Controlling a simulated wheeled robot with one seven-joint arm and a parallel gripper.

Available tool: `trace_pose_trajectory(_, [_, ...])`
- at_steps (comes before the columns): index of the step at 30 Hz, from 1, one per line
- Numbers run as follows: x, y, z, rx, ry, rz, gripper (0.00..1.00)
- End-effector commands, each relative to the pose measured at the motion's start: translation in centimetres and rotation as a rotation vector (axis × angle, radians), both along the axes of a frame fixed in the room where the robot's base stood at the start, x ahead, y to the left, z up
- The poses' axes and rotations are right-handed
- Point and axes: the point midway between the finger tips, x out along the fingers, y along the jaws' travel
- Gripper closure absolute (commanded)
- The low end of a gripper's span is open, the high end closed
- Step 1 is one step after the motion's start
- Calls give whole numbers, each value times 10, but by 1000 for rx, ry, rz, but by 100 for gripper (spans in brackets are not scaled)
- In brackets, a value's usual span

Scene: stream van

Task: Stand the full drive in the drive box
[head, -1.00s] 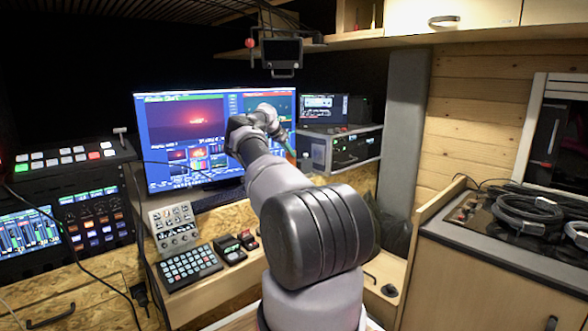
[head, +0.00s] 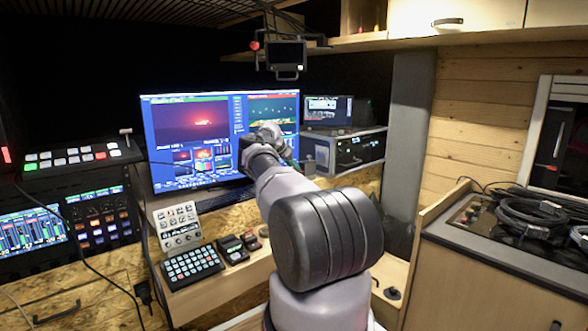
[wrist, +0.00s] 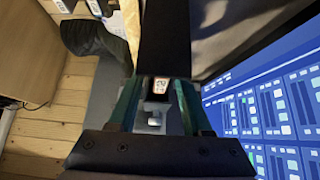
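My gripper (wrist: 158,92) shows in the wrist view with its two green fingers on either side of a dark block, which I take to be the full drive (wrist: 165,40). The fingers meet its two sides and appear shut on it. A small white and orange label shows between the fingers, at the block's near end. In the head view my arm reaches toward the lower right of the monitor, and its bent links mostly hide my gripper and the drive. I cannot make out the drive box for certain in either view.
The lit monitor (head: 195,150) stands behind my arm, with a rack unit (head: 352,150) to its right. A keypad (head: 192,267) and small devices (head: 238,247) sit on the wooden desk. A counter with coiled cables (head: 530,215) is at the right. A small screen (head: 285,55) hangs above.

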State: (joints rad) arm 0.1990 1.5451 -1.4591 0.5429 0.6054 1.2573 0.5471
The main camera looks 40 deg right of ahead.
Motion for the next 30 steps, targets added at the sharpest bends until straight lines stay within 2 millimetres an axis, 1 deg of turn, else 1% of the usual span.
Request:
trace_pose_trajectory(5, [0, 1, 1, 0, 0, 0, 51])
trace_pose_trajectory(8, [1, 5, 6, -1, -3, 0, 51])
trace_pose_trajectory(11, [1, 14, 19, -1, -4, 1, 51])
trace_pose_trajectory(18, [-2, 47, 59, 1, -4, 1, 51])
trace_pose_trajectory(21, [-4, 59, 73, 2, -3, 1, 51])
trace_pose_trajectory(27, [-5, 72, 91, 1, -1, 1, 51])
trace_pose_trajectory(29, [-7, 73, 96, 4, -4, -3, 51])
trace_pose_trajectory(30, [-9, 73, 102, 11, -12, -6, 51])
